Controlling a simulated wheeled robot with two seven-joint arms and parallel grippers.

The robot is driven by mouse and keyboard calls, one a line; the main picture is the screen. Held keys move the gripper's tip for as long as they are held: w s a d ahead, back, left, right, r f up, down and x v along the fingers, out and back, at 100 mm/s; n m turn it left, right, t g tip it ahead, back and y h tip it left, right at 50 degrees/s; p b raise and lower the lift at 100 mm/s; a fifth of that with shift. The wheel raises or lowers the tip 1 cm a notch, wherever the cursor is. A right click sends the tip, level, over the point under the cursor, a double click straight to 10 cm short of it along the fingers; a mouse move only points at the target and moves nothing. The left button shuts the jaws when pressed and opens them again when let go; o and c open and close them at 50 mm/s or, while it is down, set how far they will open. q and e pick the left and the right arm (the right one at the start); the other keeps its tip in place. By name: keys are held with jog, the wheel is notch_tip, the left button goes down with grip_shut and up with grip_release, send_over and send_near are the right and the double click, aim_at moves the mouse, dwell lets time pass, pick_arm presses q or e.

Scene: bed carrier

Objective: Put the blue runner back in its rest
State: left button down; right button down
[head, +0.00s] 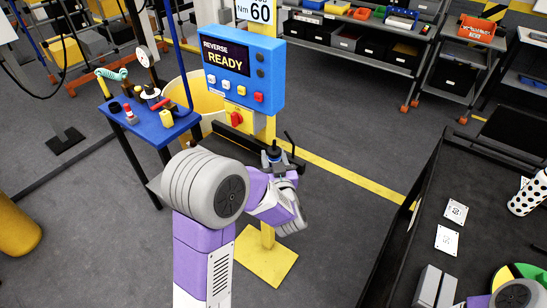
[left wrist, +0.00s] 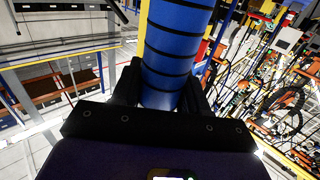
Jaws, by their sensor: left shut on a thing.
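The blue runner (left wrist: 178,50) is a blue cylinder with dark bands, upright between the black fingers of my left gripper (left wrist: 160,95) in the left wrist view. In the head view my left gripper (head: 277,160) is shut on it, just in front of the yellow post (head: 268,130) and below the blue control box (head: 241,70). Only a small blue and black part of the runner (head: 274,152) shows there. A black bar (head: 235,143) runs behind the gripper at the post; I cannot tell whether it is the rest.
The box display reads REVERSE READY. A blue side table (head: 150,128) with small tools stands left of the post. A dark bench (head: 410,260) with white cards (head: 446,240) is at right. The post's yellow base plate (head: 265,258) lies on the floor.

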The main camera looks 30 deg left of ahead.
pick_arm(q)
jog(key=shift+f, duration=0.15)
jog(key=c, duration=0.5)
grip_release()
jog(key=shift+s+f, duration=0.1)
jog(key=shift+f, duration=0.05)
jog(key=v, duration=0.7)
jog(key=shift+d, duration=0.25)
jog(key=shift+s, duration=0.1)
